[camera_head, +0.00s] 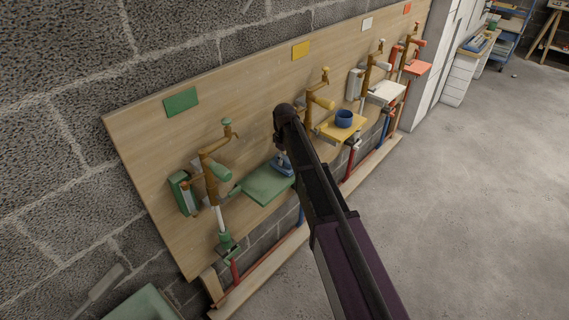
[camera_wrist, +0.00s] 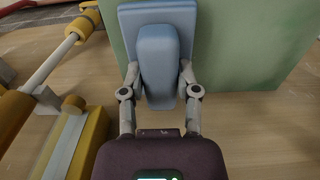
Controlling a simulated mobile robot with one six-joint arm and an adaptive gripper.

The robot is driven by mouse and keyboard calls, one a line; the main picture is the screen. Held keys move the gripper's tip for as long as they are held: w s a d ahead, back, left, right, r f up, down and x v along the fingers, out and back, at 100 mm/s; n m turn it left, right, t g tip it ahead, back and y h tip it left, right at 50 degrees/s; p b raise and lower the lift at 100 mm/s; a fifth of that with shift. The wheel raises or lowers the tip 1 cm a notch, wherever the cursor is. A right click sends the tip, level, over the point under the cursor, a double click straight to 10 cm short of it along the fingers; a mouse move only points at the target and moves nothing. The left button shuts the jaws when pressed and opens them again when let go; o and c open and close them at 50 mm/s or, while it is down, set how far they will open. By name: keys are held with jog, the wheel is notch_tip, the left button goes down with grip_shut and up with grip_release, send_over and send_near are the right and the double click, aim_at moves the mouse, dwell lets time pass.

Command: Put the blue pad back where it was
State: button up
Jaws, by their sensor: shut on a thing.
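My gripper (camera_wrist: 158,76) is shut on the blue pad (camera_wrist: 157,50) in the wrist view, with one finger on each side of its raised block. The pad's flat plate extends beyond the block, and the green shelf (camera_wrist: 245,50) fills the view behind it. In the head view the blue pad (camera_head: 277,168) is at the right end of the green shelf (camera_head: 264,187), partly hidden by my arm. I cannot tell whether the pad touches the shelf. My gripper is mostly hidden by my arm in the head view.
A wooden board (camera_head: 150,140) on the block wall carries green, yellow, white and red stations with pipes and taps. A blue mug (camera_head: 344,118) stands on the yellow shelf (camera_head: 330,129), close to my arm. Yellow parts (camera_wrist: 75,145) are left of my gripper. The floor (camera_head: 470,220) at right is clear.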

aim_at(285, 157)
jog(key=shift+f, duration=0.35)
jog(key=o, duration=1)
jog(key=shift+r, duration=0.2)
notch_tip(285, 157, up, 12)
jog(key=p, duration=1.2)
dwell(0.6)
